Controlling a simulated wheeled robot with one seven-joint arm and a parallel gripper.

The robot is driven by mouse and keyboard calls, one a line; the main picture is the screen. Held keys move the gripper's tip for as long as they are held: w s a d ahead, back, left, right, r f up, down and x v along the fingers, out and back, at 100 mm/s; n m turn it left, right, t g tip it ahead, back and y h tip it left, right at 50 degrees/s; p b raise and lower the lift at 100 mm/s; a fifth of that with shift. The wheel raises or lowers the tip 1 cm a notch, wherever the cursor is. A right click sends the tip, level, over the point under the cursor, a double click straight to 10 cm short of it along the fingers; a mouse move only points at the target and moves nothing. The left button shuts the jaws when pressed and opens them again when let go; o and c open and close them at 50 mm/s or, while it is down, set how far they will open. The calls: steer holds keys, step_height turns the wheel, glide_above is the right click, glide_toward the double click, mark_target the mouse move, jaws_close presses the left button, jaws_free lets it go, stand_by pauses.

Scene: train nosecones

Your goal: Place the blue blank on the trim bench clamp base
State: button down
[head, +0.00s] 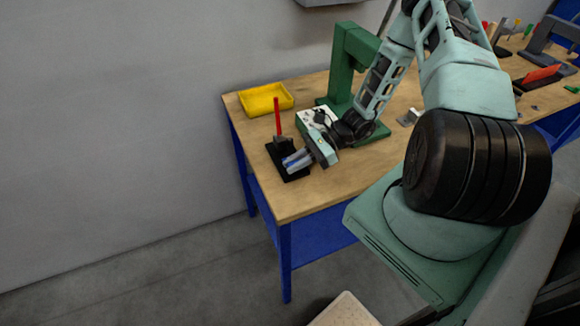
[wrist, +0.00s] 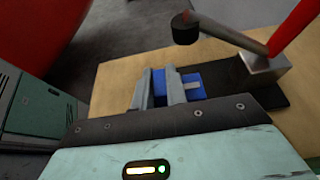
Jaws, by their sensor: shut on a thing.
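The blue blank (wrist: 193,83) shows between and beside my gripper's fingers in the wrist view. My gripper (wrist: 159,86) is shut on it. In the head view my gripper (head: 294,161) reaches down-left over the front part of the black clamp base (head: 278,150), and only a little blue shows at the fingers. The clamp base has an upright red handle (head: 277,116). In the wrist view its dark plate (wrist: 232,76) lies right of the blank, below a bar with a black tip (wrist: 185,29). I cannot tell whether the blank rests on the plate.
The clamp stands on a wooden bench (head: 300,202) with blue legs. A yellow tray (head: 265,99) lies behind it, near the wall. A green press (head: 345,60) stands behind my gripper. Several tools lie at the far right. The bench front left is clear.

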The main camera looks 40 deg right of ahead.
steer(key=shift+f, duration=0.15)
steer(key=c, duration=1.8)
jaws_free()
steer(key=shift+f, duration=0.1)
steer(key=o, duration=0.4)
